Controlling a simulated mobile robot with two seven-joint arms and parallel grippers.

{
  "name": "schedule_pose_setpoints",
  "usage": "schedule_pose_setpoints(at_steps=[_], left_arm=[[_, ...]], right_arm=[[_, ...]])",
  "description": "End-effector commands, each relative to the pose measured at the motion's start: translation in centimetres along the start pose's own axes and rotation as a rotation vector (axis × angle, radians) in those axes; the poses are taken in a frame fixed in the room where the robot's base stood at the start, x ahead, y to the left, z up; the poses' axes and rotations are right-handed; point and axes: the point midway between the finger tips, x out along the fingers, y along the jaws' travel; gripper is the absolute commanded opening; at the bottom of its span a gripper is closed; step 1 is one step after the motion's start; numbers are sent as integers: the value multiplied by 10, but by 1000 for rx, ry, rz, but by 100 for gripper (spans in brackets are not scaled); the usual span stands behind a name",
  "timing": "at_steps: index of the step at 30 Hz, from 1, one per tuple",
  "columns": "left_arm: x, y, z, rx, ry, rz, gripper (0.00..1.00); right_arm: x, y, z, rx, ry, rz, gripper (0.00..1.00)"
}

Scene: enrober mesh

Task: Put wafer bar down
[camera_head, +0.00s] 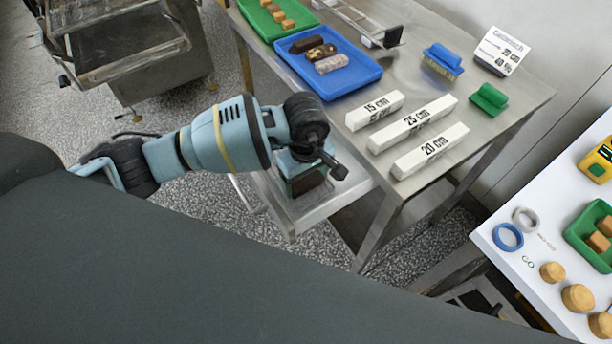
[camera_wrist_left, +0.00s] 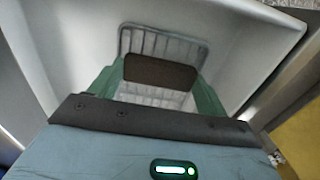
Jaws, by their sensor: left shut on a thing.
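My left gripper (camera_head: 306,178) reaches down over a pale tray (camera_head: 345,190) at the near side of the steel table. It is shut on a dark brown wafer bar (camera_head: 308,184). In the left wrist view the wafer bar (camera_wrist_left: 160,73) lies crosswise between the two green fingers. Below it in that view is a wire mesh (camera_wrist_left: 170,45) inside a pale, high-walled basin (camera_wrist_left: 75,45). I cannot tell whether the bar touches the mesh. My right gripper is not in view.
A blue tray (camera_head: 362,82) holding several bars is on the steel table (camera_head: 440,85). A white table (camera_head: 545,235) is at right, a metal cart (camera_head: 125,45) at upper left.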

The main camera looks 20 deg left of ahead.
Motion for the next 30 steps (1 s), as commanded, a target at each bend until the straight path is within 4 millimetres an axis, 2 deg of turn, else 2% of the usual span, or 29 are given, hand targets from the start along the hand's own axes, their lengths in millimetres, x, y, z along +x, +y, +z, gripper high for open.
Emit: schedule_pose_setpoints(at_steps=[2,3,7,15,20,30], left_arm=[[4,0,0,0,-1,-2,64],[3,0,0,0,0,-2,82],[2,0,0,0,0,-1,98],[2,0,0,0,0,-1,98],[-9,1,-1,-1,1,3,98],[-74,1,-1,1,2,4,98]], right_arm=[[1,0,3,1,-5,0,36],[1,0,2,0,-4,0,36],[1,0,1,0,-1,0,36],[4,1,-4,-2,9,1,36],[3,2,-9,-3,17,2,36],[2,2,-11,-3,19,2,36]])
